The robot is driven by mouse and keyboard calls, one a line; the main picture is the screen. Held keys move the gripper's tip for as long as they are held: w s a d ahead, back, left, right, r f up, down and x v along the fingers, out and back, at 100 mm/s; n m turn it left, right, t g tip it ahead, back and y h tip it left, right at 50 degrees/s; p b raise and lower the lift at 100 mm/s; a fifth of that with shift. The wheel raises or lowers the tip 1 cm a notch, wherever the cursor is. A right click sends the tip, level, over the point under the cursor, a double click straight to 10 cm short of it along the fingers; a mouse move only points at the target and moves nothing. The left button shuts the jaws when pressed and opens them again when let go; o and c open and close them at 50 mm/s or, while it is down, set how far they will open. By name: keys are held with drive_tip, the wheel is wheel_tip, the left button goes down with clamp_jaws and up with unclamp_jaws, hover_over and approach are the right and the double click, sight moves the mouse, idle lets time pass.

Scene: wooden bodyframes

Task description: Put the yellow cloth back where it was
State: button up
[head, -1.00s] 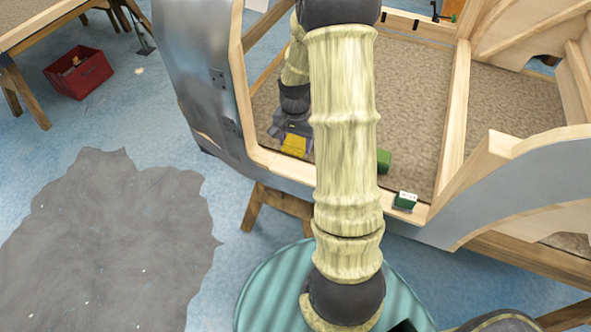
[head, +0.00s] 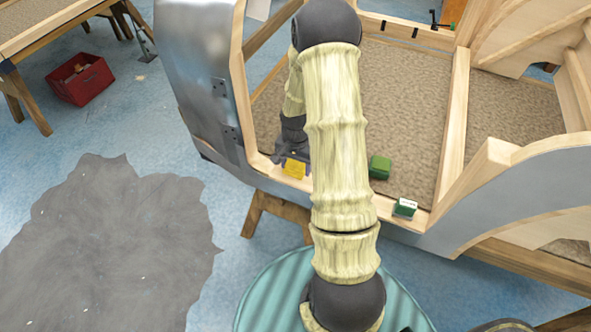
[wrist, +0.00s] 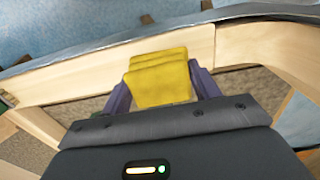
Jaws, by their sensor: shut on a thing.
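The yellow cloth (head: 295,169) is a small folded stack. My gripper (wrist: 160,84) is shut on it, with a purple finger on either side in the wrist view. The cloth (wrist: 160,76) is at the wooden sill (wrist: 100,82) of the bodyframe, overlapping the sill in the picture. I cannot tell whether it touches the wood. In the head view, my gripper (head: 293,158) is just inside the near edge of the frame, left of my arm, partly hidden behind it.
A green block (head: 380,167) lies on the brown floor of the bodyframe, right of my arm. A green and white box (head: 405,208) sits on the near sill. A red crate (head: 80,80) stands on the blue floor at the left.

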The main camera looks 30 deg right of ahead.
sight(296, 165)
drive_tip(key=shift+f, duration=1.3)
drive_tip(key=shift+f, duration=0.2)
drive_tip(key=o, duration=0.9)
drive_tip(key=shift+o, duration=0.2)
drive_tip(key=shift+r, duration=0.1)
wheel_tip(296, 165, up, 12)
drive_tip(key=shift+s+f, duration=0.1)
drive_tip(key=shift+f, duration=0.05)
drive_tip(key=shift+r, duration=0.25)
